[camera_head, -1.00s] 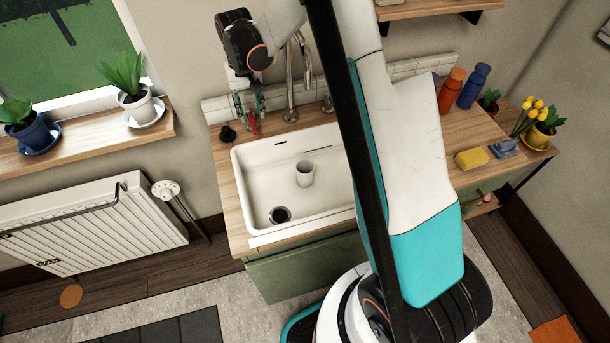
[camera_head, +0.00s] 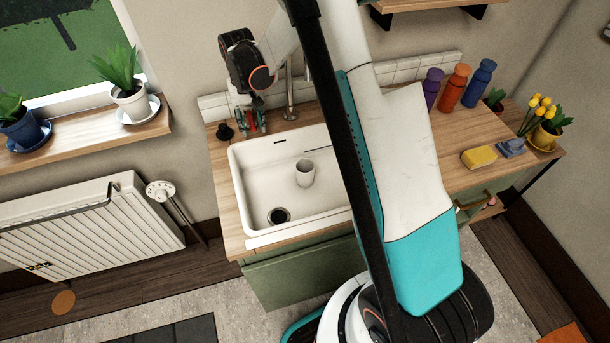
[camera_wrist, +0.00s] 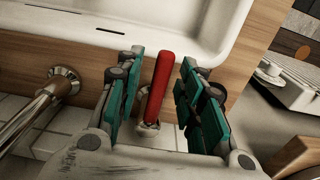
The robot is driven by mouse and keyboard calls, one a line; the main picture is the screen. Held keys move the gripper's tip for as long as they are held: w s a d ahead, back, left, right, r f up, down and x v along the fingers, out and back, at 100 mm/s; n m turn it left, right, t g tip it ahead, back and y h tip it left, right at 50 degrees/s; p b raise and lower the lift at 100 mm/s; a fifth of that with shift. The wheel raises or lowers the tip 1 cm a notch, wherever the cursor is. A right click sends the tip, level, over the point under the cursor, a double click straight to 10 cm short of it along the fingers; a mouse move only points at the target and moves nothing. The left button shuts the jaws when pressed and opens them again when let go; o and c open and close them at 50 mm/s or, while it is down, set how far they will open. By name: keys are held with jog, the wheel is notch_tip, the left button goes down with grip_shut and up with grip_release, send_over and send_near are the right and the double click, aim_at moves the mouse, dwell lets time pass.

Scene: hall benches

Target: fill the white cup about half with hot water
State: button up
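The white cup (camera_head: 305,174) stands upright in the white sink (camera_head: 245,190), right of the drain; I cannot tell its water level, and no stream shows. The metal faucet (camera_head: 290,100) rises behind the sink, partly hidden by my arm; its base shows in the wrist view (camera_wrist: 62,84). My gripper (camera_head: 252,122) is behind the sink's back left edge. In the wrist view, the open teal-padded fingers (camera_wrist: 160,88) stand on either side of a red lever (camera_wrist: 158,85), with gaps visible on both sides.
A black knob-like object (camera_head: 225,131) sits left of my gripper. Purple (camera_head: 431,88), orange (camera_head: 453,87) and blue (camera_head: 478,83) bottles stand on the right counter with a yellow sponge (camera_head: 479,157). A radiator (camera_head: 85,228) is at left, below potted plants on the sill.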

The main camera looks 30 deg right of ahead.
jog(key=shift+w+a+m+b, duration=0.15)
jog(key=shift+a+m, duration=0.3)
jog(key=shift+m, duration=0.4)
jog(key=shift+w+a+m+b, duration=0.15)
jog(key=shift+a+m, duration=0.3)
jog(key=shift+m, duration=0.4)
jog(key=shift+w+a+m, duration=0.2)
jog(key=shift+a+m, duration=0.05)
jog(key=shift+m, duration=0.25)
jog(key=shift+s+d+n+b, duration=0.2)
jog(key=shift+d+n, duration=0.2)
jog(key=shift+n, duration=0.35)
jog(key=shift+s+d+n+b, duration=0.2)
jog(key=shift+d+n, duration=0.15)
jog(key=shift+n, duration=0.4)
dwell(1.8)
jog(key=d+n, duration=0.1)
jog(key=n, duration=0.2)
jog(key=shift+s+d, duration=0.1)
jog(key=shift+d, duration=0.25)
jog(key=shift+a+m+b, duration=0.3)
jog(key=shift+a+m, duration=0.3)
jog(key=shift+m, duration=0.4)
